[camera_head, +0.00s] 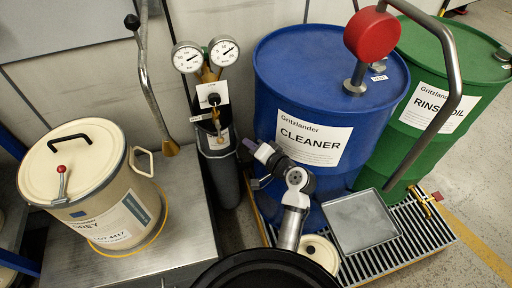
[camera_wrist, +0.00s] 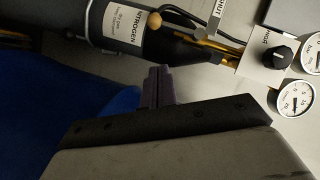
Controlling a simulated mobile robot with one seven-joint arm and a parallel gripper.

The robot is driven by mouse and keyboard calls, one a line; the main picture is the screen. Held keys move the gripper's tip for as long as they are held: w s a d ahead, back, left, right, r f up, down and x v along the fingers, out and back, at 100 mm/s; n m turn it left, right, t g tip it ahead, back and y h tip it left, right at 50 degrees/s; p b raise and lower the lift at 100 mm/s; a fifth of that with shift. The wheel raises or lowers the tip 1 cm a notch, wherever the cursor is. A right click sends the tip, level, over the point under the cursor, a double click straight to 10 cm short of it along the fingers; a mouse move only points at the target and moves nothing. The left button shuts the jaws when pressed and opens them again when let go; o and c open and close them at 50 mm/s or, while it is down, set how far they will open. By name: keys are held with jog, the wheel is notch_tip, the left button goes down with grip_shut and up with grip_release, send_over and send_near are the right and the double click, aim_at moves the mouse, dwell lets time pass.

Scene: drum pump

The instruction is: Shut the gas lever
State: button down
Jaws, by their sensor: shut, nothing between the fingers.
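The gas lever (camera_head: 216,122) is a small brass handle below the black knob on the grey nitrogen bottle (camera_head: 220,172). In the wrist view, a brass bar (camera_wrist: 210,46) shows beside a plate reading SHUT (camera_wrist: 218,10); the lever's exact position is hard to tell. The bottle's NITROGEN label (camera_wrist: 128,28) also shows there. My gripper (camera_head: 256,149) is to the right of the bottle, in front of the blue drum, lower than the lever. Its purple fingers (camera_wrist: 158,84) are shut, empty and apart from the lever.
Two gauges (camera_head: 205,55) top the bottle. The blue CLEANER drum (camera_head: 325,90) stands close behind my arm, with a green drum (camera_head: 430,90) at right. A cream drum (camera_head: 90,180) stands on a metal bench at left. A square tray (camera_head: 360,221) lies on the grating.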

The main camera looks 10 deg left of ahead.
aim_at(220, 142)
jog(key=w+a+f+p, duration=0.1)
jog(key=w+a+f, duration=0.1)
jog(key=a, duration=0.4)
jog(key=shift+w+a+f+p, duration=0.3)
jog(key=shift+w+a+f, duration=0.1)
jog(key=shift+w, duration=0.05)
jog(key=shift+s+a+f+m+y+b, duration=0.2)
jog(key=shift+a+m+y+b, duration=0.1)
jog(key=shift+m+b, duration=0.25)
jog(key=m+b, duration=0.1)
jog(key=a+m+y+b, duration=0.1)
jog(key=shift+s+a+f+t+b, duration=0.25)
jog(key=shift+s+f+t+b, duration=0.05)
jog(key=shift+f+t+b, duration=0.1)
jog(key=s+a+r+m+t+b, duration=0.1)
jog(key=a+r+m+t+b, duration=0.1)
jog(key=m, duration=0.6)
jog(key=s+a+r+m+t+b, duration=0.1)
jog(key=a+r+m+t+b, duration=0.1)
jog(key=a+m+t+b, duration=0.2)
jog(key=m+t+b, duration=0.1)
jog(key=m+b, duration=0.2)
jog(key=m, duration=0.1)
jog(key=shift+s+r+y, duration=0.15)
jog(key=shift+s+y, duration=0.1)
jog(key=shift+y, duration=0.05)
jog(key=shift+a+r+m, duration=0.1)
jog(key=shift+m, duration=0.15)
